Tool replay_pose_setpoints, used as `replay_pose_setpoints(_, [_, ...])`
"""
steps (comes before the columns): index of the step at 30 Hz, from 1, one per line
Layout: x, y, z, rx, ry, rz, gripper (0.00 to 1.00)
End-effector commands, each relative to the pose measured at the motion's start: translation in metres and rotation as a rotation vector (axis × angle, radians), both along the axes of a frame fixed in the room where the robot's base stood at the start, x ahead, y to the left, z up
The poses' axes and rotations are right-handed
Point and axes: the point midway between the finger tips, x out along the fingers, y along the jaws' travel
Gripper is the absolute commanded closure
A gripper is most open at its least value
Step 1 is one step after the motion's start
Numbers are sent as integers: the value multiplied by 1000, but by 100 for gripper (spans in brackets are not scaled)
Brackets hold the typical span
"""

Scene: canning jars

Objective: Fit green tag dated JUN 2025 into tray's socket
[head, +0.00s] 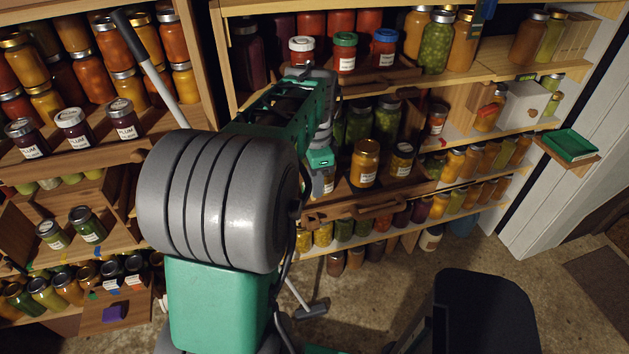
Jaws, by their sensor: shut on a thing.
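My gripper (320,170) is at the middle shelf, at the end of my green and grey arm. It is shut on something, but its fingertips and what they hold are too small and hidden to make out. A wooden tray (385,193) stands on that shelf just right of my gripper, with amber jars in it and a handle at its front. I cannot make out a socket on it. No green tag with a readable date shows.
Jars crowd the left shelves (85,150) and right shelves. A green bin (571,145) sits on a ledge at right. A broom head (311,309) lies on the carpet.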

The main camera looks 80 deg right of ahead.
Motion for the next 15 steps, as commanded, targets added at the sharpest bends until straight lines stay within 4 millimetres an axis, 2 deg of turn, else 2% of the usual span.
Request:
replay_pose_setpoints(9, [3, 1, 1, -1, 0, 4, 100])
replay_pose_setpoints(15, [3, 1, -18, 1, 1, 5, 100])
